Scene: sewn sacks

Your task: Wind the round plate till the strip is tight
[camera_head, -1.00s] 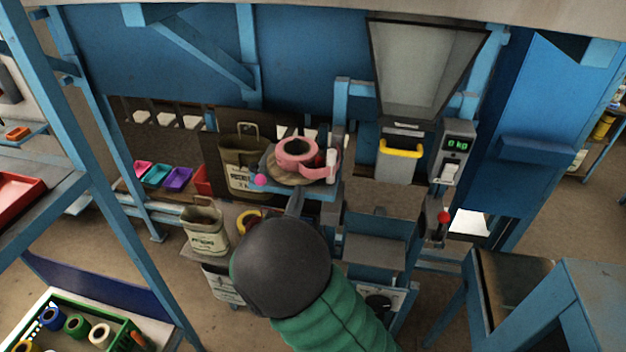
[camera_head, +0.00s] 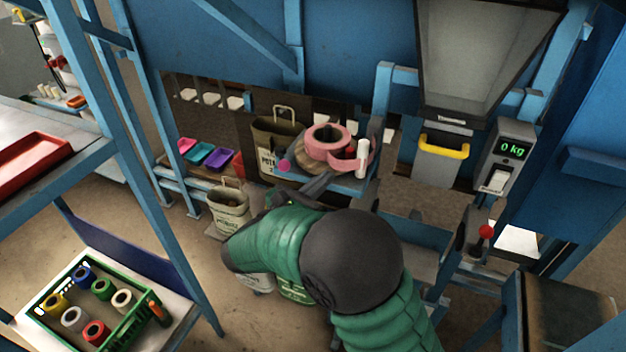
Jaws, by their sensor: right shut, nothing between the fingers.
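The round plate (camera_head: 305,164) is a brownish disc on a blue shelf in the head view, largely covered by a pink roll (camera_head: 322,138). A magenta knob (camera_head: 285,166) shows at the plate's near left edge. The pink strip (camera_head: 347,166) runs in a curve from the roll to a white upright post (camera_head: 362,158) on the right. My right gripper (camera_head: 276,197) is shut and empty, below and in front of the knob and apart from it. It is small and partly hidden by my green arm. My left gripper is not in view.
A sack (camera_head: 275,145) stands behind the plate, another (camera_head: 229,207) at lower left. A scale display (camera_head: 512,148) reads 0 kg beside a yellow handle (camera_head: 445,148). A green crate of rolls (camera_head: 62,335) sits at lower left. Blue posts bound the space.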

